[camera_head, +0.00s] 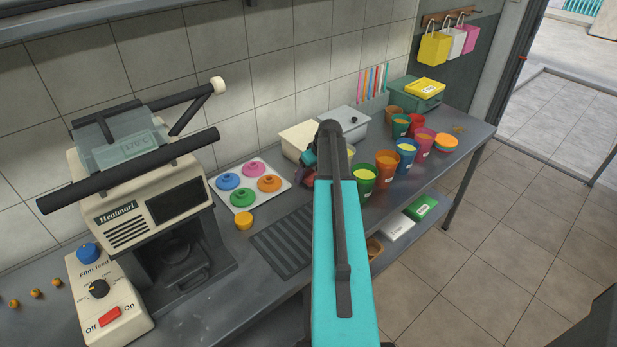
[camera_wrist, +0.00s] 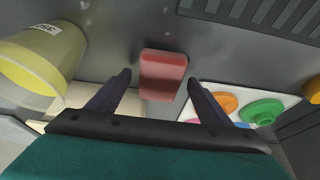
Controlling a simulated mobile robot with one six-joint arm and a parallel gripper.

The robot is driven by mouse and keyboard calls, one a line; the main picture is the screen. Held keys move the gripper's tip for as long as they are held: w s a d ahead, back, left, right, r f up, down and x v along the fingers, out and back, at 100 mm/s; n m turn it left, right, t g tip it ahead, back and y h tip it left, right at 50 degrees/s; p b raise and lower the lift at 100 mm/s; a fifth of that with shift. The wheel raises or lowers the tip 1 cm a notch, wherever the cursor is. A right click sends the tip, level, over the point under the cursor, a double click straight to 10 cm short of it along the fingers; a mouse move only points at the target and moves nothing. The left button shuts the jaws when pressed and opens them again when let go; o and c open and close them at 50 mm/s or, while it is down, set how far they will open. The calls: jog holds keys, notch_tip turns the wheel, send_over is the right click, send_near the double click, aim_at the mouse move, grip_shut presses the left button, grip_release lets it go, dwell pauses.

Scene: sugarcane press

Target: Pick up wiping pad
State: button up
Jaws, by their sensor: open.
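The wiping pad appears to be the red-pink block (camera_wrist: 163,72) lying on the grey counter in the wrist view. It sits between and slightly beyond my two dark fingertips. My gripper (camera_wrist: 159,79) is open, with a gap visible on each side of the pad; contact is not visible. In the head view my gripper (camera_head: 306,170) is low over the counter, beyond the drain grate, partly hidden by my arm. I cannot clearly make out the pad there.
A white tray of coloured lids (camera_head: 250,184) lies left of my gripper, and a drain grate (camera_head: 285,243) is nearer. A cream container (camera_head: 298,140) stands behind. Several coloured cups, including a green one (camera_head: 363,181), stand to the right. A Heatmarl sealing machine (camera_head: 150,205) fills the left.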

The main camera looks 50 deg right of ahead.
aim_at(310, 177)
jog(key=c, duration=1.4)
jog(key=shift+r, duration=0.15)
jog(key=shift+r, duration=0.15)
jog(key=shift+s+a+r, duration=0.15)
jog(key=shift+s+a, duration=0.1)
notch_tip(310, 177, up, 6)
jog(key=shift+r+b, duration=0.15)
jog(key=shift+b, duration=1.05)
jog(key=shift+s+a+r, duration=0.15)
jog(key=shift+s+a, duration=0.05)
jog(key=shift+a, duration=0.05)
jog(key=s+a+b, duration=0.9)
jog(key=s+a, duration=0.2)
jog(key=shift+s+a+f, duration=0.2)
jog(key=shift+a, duration=0.1)
